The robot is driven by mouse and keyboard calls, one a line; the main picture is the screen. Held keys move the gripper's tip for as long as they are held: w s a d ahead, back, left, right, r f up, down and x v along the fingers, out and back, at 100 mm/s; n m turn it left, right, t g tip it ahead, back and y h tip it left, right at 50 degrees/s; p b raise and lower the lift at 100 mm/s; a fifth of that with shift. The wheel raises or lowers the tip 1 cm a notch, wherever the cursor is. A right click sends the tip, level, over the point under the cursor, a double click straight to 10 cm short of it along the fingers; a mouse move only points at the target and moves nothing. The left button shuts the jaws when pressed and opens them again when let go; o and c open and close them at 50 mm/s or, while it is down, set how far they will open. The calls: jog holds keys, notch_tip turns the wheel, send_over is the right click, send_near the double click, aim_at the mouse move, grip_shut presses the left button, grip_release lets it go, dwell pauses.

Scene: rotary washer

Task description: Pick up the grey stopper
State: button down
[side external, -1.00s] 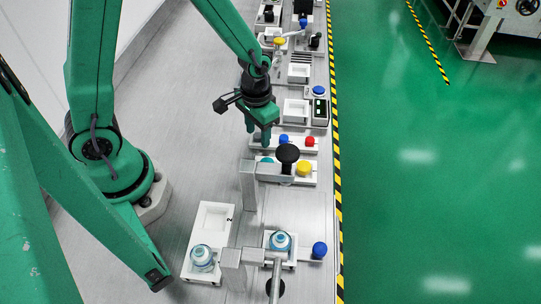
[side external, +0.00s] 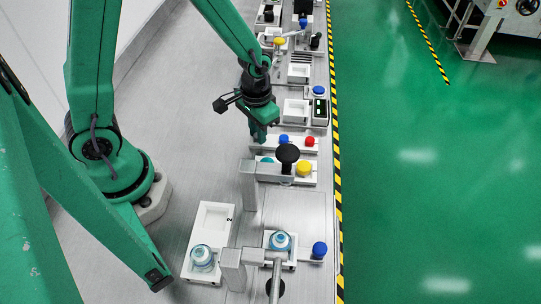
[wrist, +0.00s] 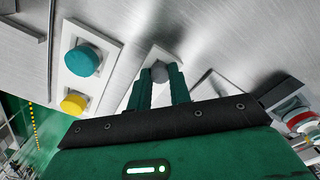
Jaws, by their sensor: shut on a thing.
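The grey stopper (wrist: 158,74) is a rounded grey piece between my fingertips in the wrist view. My gripper (wrist: 160,80) is shut on it, with one green finger on each side. The stopper is over or at a white strip; I cannot tell whether it still rests there. In the side external view my gripper (side external: 258,136) points down at the left end of the white strip with the blue and red knobs. The stopper is hidden by my fingers in that view.
A teal button (wrist: 82,61) and a yellow button (wrist: 74,103) sit on a white plate nearby. A black-topped post (side external: 287,153) stands close in front. Blue (side external: 284,139) and red (side external: 309,141) knobs are to the right. The bench left of my gripper is clear.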

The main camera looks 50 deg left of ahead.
jog(key=shift+r, duration=0.2)
jog(key=shift+r, duration=1.85)
jog(key=s+d+r, duration=0.7)
jog(key=d, duration=0.2)
jog(key=shift+s, duration=0.2)
